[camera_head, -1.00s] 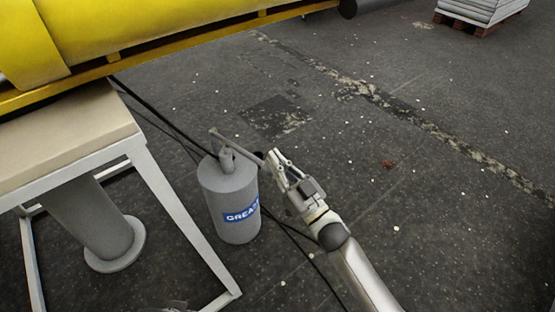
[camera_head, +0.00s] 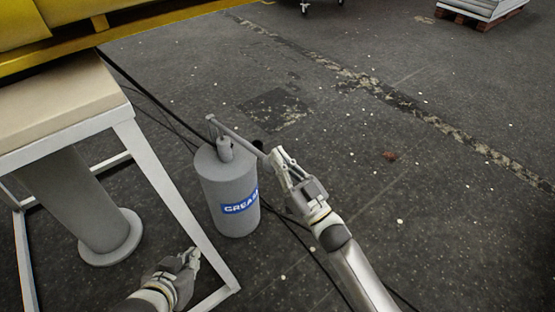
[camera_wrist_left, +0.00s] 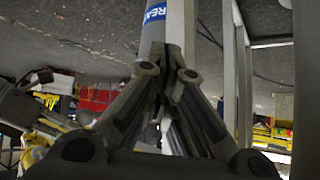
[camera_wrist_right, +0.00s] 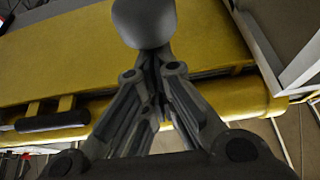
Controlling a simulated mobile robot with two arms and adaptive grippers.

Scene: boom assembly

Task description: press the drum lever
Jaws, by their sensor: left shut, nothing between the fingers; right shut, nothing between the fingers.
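The grey drum (camera_head: 226,205) with a blue "GREASE" label stands upright on the floor. Its lever (camera_head: 238,134) is a thin grey bar at the pump head on top, sloping down to the right. My right gripper (camera_head: 279,153) is shut and empty, its tips at the lever's right end; I cannot tell if they touch. In the right wrist view, a rounded grey end (camera_wrist_right: 145,22) sits just beyond the fingertips, probably the lever's. The drum's label (camera_wrist_left: 156,12) shows in the left wrist view.
A table (camera_head: 55,108) with a beige top and white legs stands left of the drum. A yellow boom (camera_head: 110,24) lies above it. Black cables (camera_head: 145,95) run along the floor behind the drum. The floor to the right is clear. A pallet stack (camera_head: 482,8) is far back.

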